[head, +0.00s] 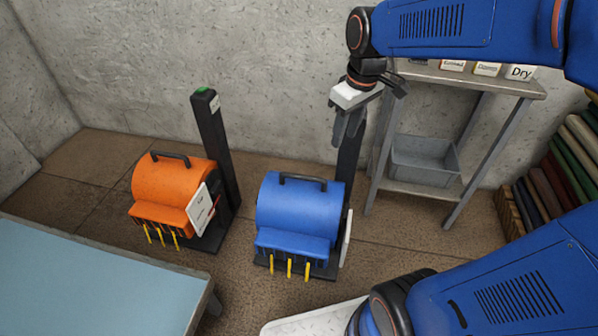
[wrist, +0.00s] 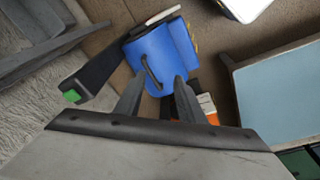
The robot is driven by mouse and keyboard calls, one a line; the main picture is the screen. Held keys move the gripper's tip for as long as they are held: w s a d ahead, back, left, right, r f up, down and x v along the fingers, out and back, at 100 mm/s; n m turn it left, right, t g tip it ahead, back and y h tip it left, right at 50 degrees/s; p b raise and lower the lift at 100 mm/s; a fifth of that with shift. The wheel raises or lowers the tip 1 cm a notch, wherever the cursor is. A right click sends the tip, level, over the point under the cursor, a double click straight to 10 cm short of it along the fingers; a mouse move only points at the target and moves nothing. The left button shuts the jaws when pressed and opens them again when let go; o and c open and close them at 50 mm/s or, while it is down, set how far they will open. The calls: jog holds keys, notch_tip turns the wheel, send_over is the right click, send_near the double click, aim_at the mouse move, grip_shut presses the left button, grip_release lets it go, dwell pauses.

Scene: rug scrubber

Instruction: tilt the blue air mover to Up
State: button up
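The blue air mover (head: 298,212) stands on the floor on a black base. It has a dark handle on top, yellow strips at its low front outlet and a white panel on its right side. A black post (head: 347,165) rises behind it, partly hidden by my gripper. My gripper (head: 346,138) is above and behind the mover, pointing down, apart from it. In the wrist view the blue air mover (wrist: 166,48) and its handle lie beyond the fingertips (wrist: 158,78), which are spread with nothing between them. The tilt marking on the mover cannot be read.
An orange air mover (head: 172,188) with its own green-topped post stands to the left. A blue-topped table (head: 90,285) fills the lower left. A metal shelf (head: 470,82) with label cards and a grey bin (head: 424,160) stands right. Rolled rugs (head: 545,195) are far right.

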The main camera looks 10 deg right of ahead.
jog(key=w+a+f+n+g, duration=0.25)
jog(key=w+f, duration=0.35)
jog(key=w, duration=0.4)
jog(key=w+a+f+n+g, duration=0.1)
jog(key=w+a+f+n, duration=0.25)
jog(key=w+f, duration=0.55)
jog(key=shift+n, duration=0.5)
jog(key=f, duration=0.9)
jog(key=s+a+f, duration=0.1)
jog(key=f, duration=0.4)
jog(key=shift+a+f, duration=0.1)
jog(key=shift+f, duration=0.25)
grip_shut()
